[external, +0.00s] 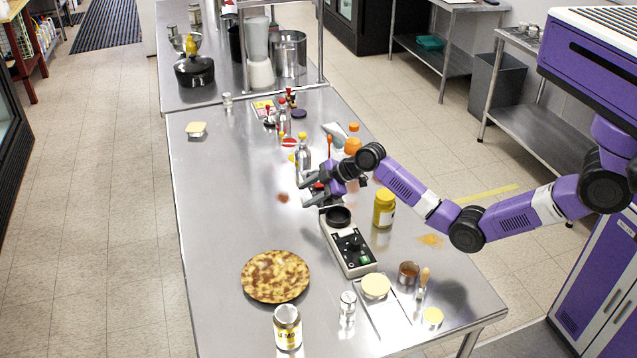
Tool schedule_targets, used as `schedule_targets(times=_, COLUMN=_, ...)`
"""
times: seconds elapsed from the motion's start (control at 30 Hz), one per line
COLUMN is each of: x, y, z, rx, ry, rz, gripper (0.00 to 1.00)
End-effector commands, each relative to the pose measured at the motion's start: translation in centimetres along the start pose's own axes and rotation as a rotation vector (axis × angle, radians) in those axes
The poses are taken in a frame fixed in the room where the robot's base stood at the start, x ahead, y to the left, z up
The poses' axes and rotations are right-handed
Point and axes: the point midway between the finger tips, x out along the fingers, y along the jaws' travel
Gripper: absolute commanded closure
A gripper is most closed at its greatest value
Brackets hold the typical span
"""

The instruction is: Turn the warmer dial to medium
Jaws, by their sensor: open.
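The warmer (345,240) is a pale, narrow box on the steel table, with a dark round cup-like well at its far end. A black dial (354,243) sits on its dark front panel, with a small green part (365,260) just below it. The dial's setting is too small to read. My gripper (308,183) is open above the table, beyond the warmer's far end and to its left, apart from the dial. It is near a silver bottle with a yellow top (303,157); I cannot tell whether they touch.
A yellow jar (384,208) stands right of the warmer. A can (287,327), a shaker (347,307), a small copper pot (408,273) and a scale (384,306) are near the front. The table's left side is mostly clear.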

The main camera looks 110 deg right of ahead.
Motion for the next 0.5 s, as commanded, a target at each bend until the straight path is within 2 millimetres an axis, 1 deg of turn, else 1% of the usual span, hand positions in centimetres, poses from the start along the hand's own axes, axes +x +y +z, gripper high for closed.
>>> schedule_targets(times=0.03, x=-1.1, y=1.6, z=0.4, rx=-0.003, ry=-0.042, rz=-0.063, gripper=0.52)
schedule_targets(times=0.17, x=-4.3, y=3.4, z=2.0, rx=-0.019, ry=-0.147, rz=-0.244, gripper=0.52)
schedule_targets(times=0.2, x=-5.5, y=3.9, z=2.5, rx=-0.024, ry=-0.174, rz=-0.292, gripper=0.52)
schedule_targets(times=0.3, x=-8.1, y=4.7, z=3.4, rx=-0.031, ry=-0.227, rz=-0.390, gripper=0.52)
schedule_targets(times=0.4, x=-10.0, y=5.1, z=4.0, rx=-0.034, ry=-0.259, rz=-0.451, gripper=0.52)
schedule_targets(times=0.5, x=-10.6, y=5.1, z=4.3, rx=-0.036, ry=-0.273, rz=-0.481, gripper=0.52)
